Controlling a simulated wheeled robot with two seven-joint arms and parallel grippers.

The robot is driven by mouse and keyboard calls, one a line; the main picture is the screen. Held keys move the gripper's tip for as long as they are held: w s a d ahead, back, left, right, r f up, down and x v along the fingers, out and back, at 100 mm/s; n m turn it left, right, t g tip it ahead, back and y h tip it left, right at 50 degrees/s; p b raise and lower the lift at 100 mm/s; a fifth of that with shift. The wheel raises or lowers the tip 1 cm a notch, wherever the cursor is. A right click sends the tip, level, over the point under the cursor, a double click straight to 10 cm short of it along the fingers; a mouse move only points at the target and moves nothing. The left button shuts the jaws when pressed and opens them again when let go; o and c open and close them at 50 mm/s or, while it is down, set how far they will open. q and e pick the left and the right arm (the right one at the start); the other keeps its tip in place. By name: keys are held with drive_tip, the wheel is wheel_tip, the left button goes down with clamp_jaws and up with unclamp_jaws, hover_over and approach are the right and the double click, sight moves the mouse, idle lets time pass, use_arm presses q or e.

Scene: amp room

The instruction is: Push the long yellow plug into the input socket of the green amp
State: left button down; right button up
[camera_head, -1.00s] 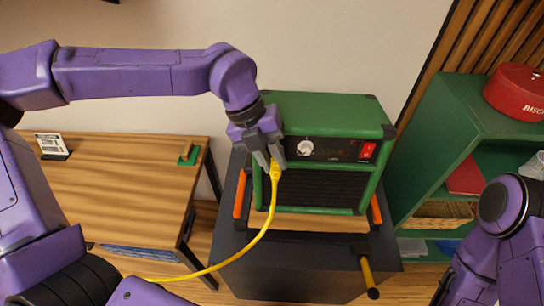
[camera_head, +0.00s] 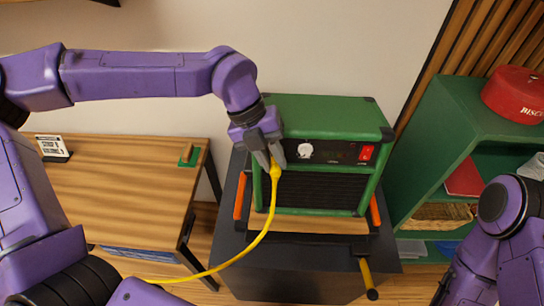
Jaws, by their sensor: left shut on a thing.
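The green amp (camera_head: 325,107) stands on a dark cabinet, its black front panel facing me with a white knob (camera_head: 305,150) and a red switch (camera_head: 366,152). My left gripper (camera_head: 270,163) is shut on the yellow plug (camera_head: 275,172) in front of the panel's left end. The plug's tip and the input socket are hidden behind the gripper, so I cannot tell whether the plug is in the socket. The yellow cable (camera_head: 252,243) hangs from the plug and curves down to the lower left. Only the arm of my right gripper shows, at the lower right.
A wooden table (camera_head: 110,190) with a small sign (camera_head: 52,148) and a green block (camera_head: 189,155) stands at left. A green shelf (camera_head: 425,155) with a red tin (camera_head: 516,93) stands at right. A yellow-handled clamp (camera_head: 368,278) sticks out from the cabinet's front.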

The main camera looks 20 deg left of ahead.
use_arm(q)
drive_tip(key=c, duration=0.9)
unclamp_jaws()
drive_tip(key=shift+r, duration=0.1)
drive_tip(key=b+v, duration=0.1)
drive_tip(key=v, duration=0.9)
drive_tip(key=shift+b, duration=0.35)
drive_tip(key=shift+a+r, duration=0.1)
